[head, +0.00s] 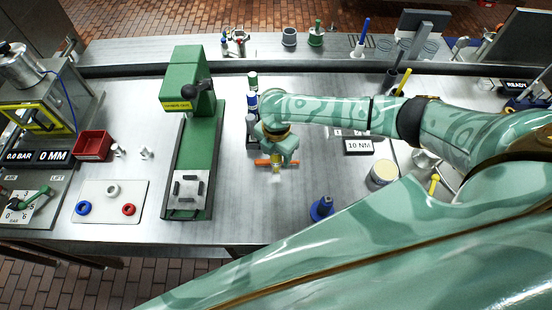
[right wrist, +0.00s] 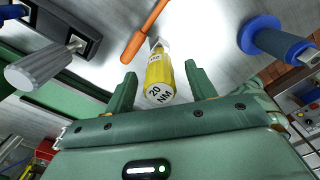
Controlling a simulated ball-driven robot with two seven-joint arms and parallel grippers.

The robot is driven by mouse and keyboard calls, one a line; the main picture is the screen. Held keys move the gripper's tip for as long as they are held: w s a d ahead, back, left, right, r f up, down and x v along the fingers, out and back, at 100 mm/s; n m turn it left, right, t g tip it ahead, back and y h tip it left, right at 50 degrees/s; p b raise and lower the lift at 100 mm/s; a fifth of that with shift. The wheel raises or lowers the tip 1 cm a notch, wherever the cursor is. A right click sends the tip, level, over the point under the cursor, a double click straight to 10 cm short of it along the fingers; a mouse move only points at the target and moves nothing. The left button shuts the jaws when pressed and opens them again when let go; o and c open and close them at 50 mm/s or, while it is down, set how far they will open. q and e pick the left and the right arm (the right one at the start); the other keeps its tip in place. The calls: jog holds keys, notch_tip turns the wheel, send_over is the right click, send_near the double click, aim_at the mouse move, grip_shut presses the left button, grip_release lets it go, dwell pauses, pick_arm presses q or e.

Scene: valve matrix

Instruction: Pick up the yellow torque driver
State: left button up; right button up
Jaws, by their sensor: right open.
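The yellow torque driver (right wrist: 158,78) shows in the right wrist view with a "20 NM" label on its end cap. It lies between the two fingers of my right gripper (right wrist: 158,90), with a visible gap on each side. In the head view my right gripper (head: 276,153) is low over the middle of the bench, and the driver (head: 275,168) is mostly hidden beneath it. The right gripper is open and not closed on anything. My left gripper is not in view.
A blue-handled tool (head: 322,208) stands to the right. A "10 NM" sign (head: 359,146) sits right. The front bench area is fairly clear.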

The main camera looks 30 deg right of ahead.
grip_shut()
